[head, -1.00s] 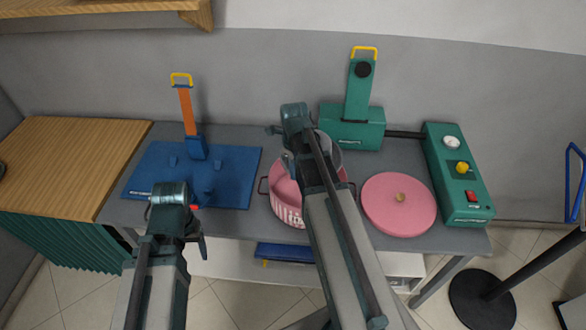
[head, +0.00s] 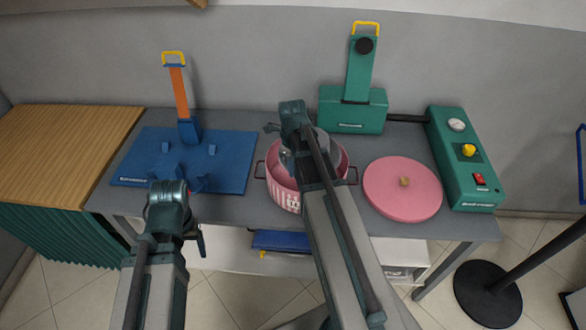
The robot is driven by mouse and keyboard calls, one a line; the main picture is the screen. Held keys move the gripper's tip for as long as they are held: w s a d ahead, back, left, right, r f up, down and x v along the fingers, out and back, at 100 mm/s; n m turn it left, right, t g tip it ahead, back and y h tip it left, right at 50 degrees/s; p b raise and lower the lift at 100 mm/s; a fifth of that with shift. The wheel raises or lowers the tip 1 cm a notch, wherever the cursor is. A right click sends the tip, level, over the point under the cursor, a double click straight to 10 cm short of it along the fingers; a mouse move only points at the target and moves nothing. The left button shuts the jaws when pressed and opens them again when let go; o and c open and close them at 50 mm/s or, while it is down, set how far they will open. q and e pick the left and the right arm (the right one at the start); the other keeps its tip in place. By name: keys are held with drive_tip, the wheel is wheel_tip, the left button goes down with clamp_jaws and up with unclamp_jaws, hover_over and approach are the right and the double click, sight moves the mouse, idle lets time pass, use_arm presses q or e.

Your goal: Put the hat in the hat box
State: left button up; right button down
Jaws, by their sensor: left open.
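A round pink hat box (head: 286,196) with dark side handles and white lettering stands open on the grey table. Its pink lid (head: 403,190), with a small tan knob, lies flat to its right. A grey rounded thing (head: 326,147), probably the hat, shows at the box's mouth, partly behind my right arm. I cannot tell whether it is inside or held above. My right gripper is over the box, its fingers hidden by the arm and wrist. My left gripper (head: 190,193) is open and empty at the front edge of the blue board, mostly hidden by its wrist.
A blue board (head: 232,160) with an orange upright and yellow handle lies at left. A green press (head: 352,110) stands behind the box, joined to a green control unit (head: 460,150) at right. A wooden counter (head: 60,145) is far left; a black post base (head: 487,290) is on the floor.

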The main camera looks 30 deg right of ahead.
drive_tip(key=shift+f+b, duration=4.9)
drive_tip(key=shift+f, duration=0.35)
drive_tip(key=c, duration=1)
unclamp_jaws()
drive_tip(key=shift+o, duration=0.2)
drive_tip(key=shift+r, duration=0.1)
wheel_tip(320, 180, up, 14)
drive_tip(key=p, duration=1.4)
drive_tip(key=shift+a, duration=0.1)
drive_tip(key=shift+f, duration=0.2)
